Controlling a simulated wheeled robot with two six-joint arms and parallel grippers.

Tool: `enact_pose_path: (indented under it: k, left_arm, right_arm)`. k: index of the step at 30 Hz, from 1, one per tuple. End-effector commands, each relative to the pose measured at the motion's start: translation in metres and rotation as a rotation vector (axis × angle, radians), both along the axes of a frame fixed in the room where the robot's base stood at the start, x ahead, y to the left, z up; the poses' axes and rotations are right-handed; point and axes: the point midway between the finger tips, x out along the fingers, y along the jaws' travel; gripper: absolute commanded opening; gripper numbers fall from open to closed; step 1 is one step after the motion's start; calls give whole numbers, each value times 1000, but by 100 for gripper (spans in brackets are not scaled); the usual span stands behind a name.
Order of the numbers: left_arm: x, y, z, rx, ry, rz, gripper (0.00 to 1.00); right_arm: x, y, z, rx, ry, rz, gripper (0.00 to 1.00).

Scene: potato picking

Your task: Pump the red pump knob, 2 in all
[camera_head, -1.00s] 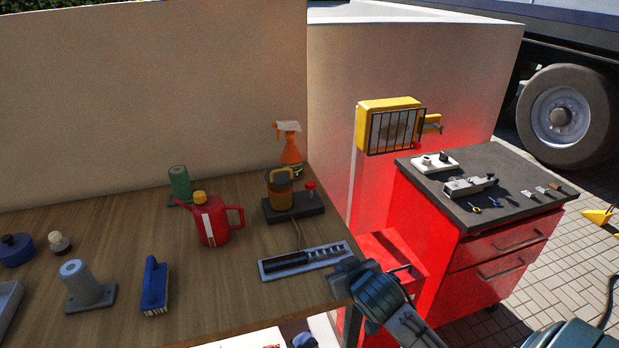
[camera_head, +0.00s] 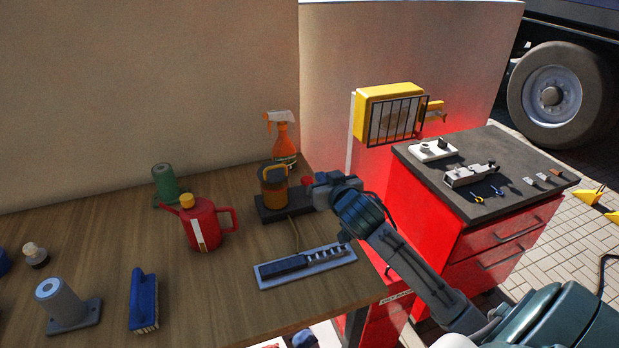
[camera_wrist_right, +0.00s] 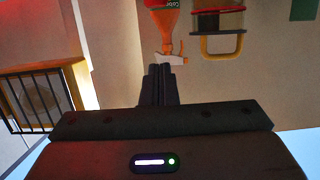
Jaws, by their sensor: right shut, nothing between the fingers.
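The red pump knob (camera_head: 307,181) shows as a small patch of red at the right end of a dark base (camera_head: 272,212) on the wooden table. In the right wrist view the closed fingers (camera_wrist_right: 163,85) point toward the orange spray bottle (camera_wrist_right: 165,25); I cannot make out the knob there. My left gripper is not in view.
A red watering can (camera_head: 207,224) stands left of the base, and the spray bottle (camera_head: 284,138) stands behind it. A yellow caged lamp (camera_head: 390,113) is on the wall at right, above a red cabinet (camera_head: 480,235).

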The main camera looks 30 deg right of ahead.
Motion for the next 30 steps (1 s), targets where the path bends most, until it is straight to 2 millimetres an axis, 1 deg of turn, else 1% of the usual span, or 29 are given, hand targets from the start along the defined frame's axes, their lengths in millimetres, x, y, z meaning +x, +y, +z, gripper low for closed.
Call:
enact_pose_path:
  k: [5,9,16,19,22,25,30]
  left_arm:
    - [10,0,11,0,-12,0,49]
    - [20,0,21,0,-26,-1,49]
    - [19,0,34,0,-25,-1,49]
    - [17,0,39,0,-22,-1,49]
    - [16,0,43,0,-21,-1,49]
    - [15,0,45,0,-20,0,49]
    - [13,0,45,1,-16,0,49]
  right_arm:
    - [24,-6,-3,5,1,-2,0]
    - [51,-12,-10,4,2,-2,0]
    - [91,-21,-20,4,1,-1,0]
    - [89,-21,-39,3,7,0,0]
    - [89,-21,-51,1,4,0,0]
    - [89,-21,-59,1,3,1,0]
    - [89,-21,-64,0,1,1,0]
